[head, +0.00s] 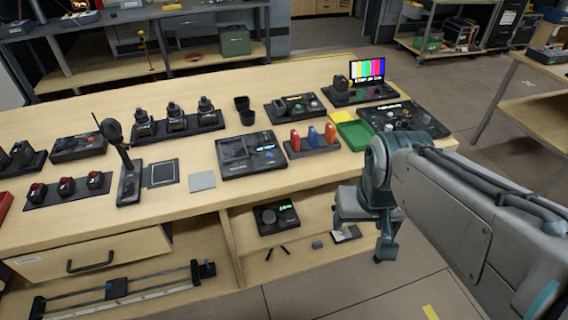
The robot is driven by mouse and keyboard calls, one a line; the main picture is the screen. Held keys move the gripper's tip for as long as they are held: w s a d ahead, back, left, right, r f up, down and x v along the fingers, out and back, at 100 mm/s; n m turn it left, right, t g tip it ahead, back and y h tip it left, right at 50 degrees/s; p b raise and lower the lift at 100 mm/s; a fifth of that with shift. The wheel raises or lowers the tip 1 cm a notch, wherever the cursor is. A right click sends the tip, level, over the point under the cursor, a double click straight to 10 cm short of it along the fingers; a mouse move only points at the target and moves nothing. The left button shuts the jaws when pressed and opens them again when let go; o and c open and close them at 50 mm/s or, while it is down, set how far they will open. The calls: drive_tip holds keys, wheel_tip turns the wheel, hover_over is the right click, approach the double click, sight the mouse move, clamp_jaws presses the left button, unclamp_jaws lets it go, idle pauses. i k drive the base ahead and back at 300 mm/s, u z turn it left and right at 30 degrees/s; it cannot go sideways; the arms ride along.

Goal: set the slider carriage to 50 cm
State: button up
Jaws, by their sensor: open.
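The slider rail (150,289) lies on the low shelf of the bench at the bottom left, under the drawer. My gripper (386,251) appears at the low end of my folded arm, right of the bench's front. It hangs open, with nothing seen in it, far to the right of the carriage. Its fingers are small and hard to make out.
The drawer (91,259) with a dark handle is above the rail. A black device (276,216) stands on the right shelf, beyond an upright panel (231,249). Several consoles and cameras crowd the bench top. The floor (335,292) in front of the right shelf is clear.

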sight(115, 289)
drive_tip(key=u, duration=1.8)
drive_tip(key=k, duration=0.1)
drive_tip(key=u, duration=0.85)
drive_tip(key=i, duration=1.7)
drive_tip(key=u, duration=0.35)
